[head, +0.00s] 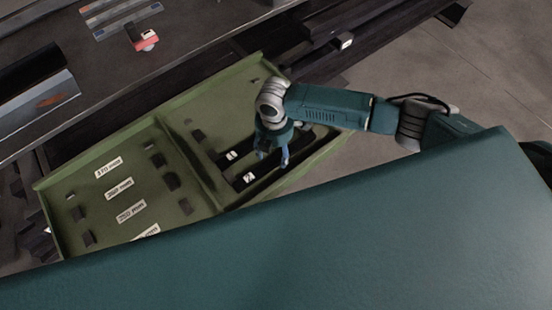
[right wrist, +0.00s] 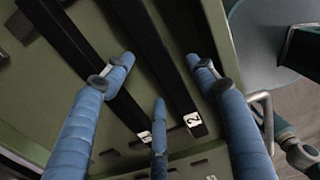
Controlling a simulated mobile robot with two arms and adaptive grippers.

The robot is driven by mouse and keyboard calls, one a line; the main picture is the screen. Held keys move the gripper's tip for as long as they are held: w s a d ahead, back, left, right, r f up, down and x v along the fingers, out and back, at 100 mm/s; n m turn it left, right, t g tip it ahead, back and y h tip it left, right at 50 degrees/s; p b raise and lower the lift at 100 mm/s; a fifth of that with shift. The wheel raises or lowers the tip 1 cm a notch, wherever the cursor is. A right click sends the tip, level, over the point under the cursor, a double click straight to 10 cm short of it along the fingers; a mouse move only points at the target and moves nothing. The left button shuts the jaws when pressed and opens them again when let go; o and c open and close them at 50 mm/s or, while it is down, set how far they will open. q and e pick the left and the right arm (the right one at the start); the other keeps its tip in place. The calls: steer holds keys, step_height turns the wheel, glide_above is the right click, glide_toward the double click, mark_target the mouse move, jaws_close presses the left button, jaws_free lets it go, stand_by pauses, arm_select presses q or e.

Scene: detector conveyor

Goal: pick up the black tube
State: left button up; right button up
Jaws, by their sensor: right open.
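Black tubes lie side by side in the right compartment of an open green case (head: 95,178). In the head view, one black tube (head: 249,178) bears a white label "2" and another (head: 231,156) bears a label that looks like "1". In the right wrist view, the tube labelled "2" (right wrist: 165,72) runs between my fingers, and another tube (right wrist: 70,40) passes under the left finger. A further dark bar is partly hidden by the right finger. My right gripper (head: 273,160) is open above the tubes, its blue fingers (right wrist: 155,78) spread and empty.
The case's left compartment holds several white labels (head: 118,189) and dark clips. A dark table (head: 120,85) at upper left carries a small red and white item (head: 145,41). A large teal surface fills the front. Grey floor (head: 480,85) lies at right.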

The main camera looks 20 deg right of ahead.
step_height(320, 180, down, 2)
steer(key=shift+f, duration=0.1)
jaws_close()
steer(key=shift+r, duration=0.2)
